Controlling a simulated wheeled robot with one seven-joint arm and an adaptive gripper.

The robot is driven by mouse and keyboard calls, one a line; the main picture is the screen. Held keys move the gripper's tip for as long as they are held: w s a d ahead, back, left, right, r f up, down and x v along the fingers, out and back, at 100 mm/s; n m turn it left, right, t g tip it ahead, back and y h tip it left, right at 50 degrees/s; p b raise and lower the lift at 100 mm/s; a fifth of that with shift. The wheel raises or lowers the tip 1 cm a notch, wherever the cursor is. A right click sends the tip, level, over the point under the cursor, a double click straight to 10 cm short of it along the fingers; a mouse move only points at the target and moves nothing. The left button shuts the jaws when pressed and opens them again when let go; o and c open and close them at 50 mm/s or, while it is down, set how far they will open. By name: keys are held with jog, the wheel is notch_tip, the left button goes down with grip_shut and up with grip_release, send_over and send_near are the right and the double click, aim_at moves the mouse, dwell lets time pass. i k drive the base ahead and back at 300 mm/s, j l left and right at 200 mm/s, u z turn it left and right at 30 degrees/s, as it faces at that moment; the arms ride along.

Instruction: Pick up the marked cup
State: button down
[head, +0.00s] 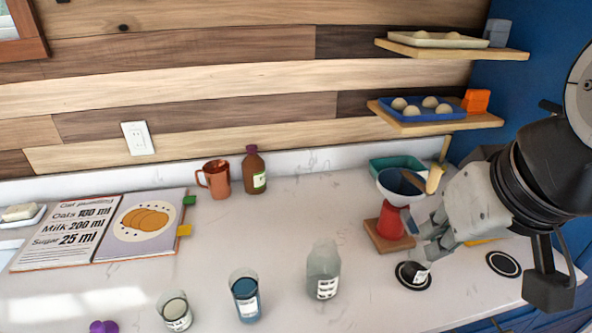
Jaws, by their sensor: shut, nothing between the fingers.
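I cannot tell for sure which cup is the marked one. A clear glass cup with a white label (174,312) stands at the front left of the counter. A blue-tinted cup with a white label (246,298) stands to its right. A plain copper-red mug (217,178) stands near the back wall. My gripper (424,262) is at the right, shut and empty, pointing down just above a small white-labelled item on a round black disc (411,282). The gripper partly hides that item, and I cannot tell whether they touch.
A clear labelled jar (323,272) stands mid-counter. A red stand with a white bowl (391,220) is close left of my gripper. A brown bottle (254,170) and an open recipe book (100,230) are at the back left. Another black disc (503,264) lies at right. Shelves (440,121) hang above.

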aim_at(416, 268)
jog(key=k+j+u, duration=0.1)
jog(key=k+u, duration=0.25)
jog(key=k+j+u, duration=0.35)
jog(key=k+l, duration=0.05)
jog(key=k, duration=0.05)
